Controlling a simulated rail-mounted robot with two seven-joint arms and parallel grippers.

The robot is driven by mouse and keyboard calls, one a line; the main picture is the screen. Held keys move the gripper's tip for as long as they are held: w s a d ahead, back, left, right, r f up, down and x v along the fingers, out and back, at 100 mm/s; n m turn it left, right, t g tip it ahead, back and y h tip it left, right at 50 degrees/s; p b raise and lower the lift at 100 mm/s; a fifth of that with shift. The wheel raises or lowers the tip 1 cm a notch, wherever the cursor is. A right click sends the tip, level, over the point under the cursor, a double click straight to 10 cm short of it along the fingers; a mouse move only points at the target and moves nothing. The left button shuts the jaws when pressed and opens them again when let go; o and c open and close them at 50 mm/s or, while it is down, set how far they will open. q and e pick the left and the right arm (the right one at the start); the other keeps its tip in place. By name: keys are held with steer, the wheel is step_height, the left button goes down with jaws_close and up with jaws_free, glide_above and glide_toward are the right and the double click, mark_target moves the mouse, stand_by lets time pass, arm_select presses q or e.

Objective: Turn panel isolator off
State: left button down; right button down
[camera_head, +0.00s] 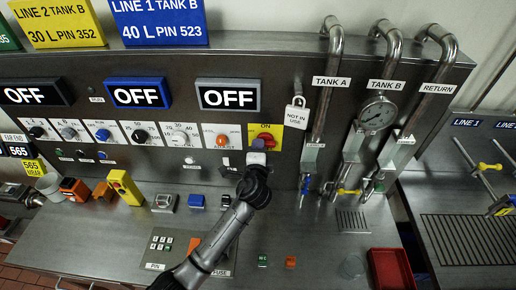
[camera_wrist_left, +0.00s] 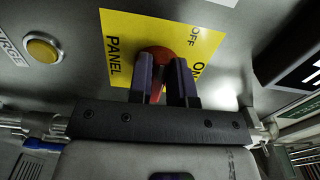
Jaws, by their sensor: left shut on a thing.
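The panel isolator is a red rotary knob (camera_wrist_left: 154,54) on a yellow plate (camera_wrist_left: 118,40) marked PANEL, OFF and ON. In the head view the yellow plate (camera_head: 275,131) is on the upright panel below the right-hand OFF display, with the red knob (camera_head: 259,143) on it. My left gripper (camera_wrist_left: 163,82) is at the knob, with its two dark fingers on either side of it, shut on it. In the head view my left gripper (camera_head: 257,158) reaches up to the plate from below. The fingers hide much of the knob, so I cannot tell which mark it points to.
An orange button (camera_head: 222,140) and a white dial (camera_head: 180,137) sit left of the plate. A padlock (camera_head: 296,115) with a NOT IN USE tag and several pipes (camera_head: 333,80) stand to the right. A red tray (camera_head: 390,268) lies on the bench.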

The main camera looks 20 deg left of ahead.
stand_by(0.3)
arm_select(q)
steer(key=c, duration=1)
jaws_free()
steer(key=shift+c, duration=0.2)
steer(key=shift+s, duration=0.1)
steer(key=v, duration=1.3)
steer(key=shift+s+d+b, duration=0.15)
steer(key=shift+s+b, duration=0.15)
steer(key=shift+b, duration=0.05)
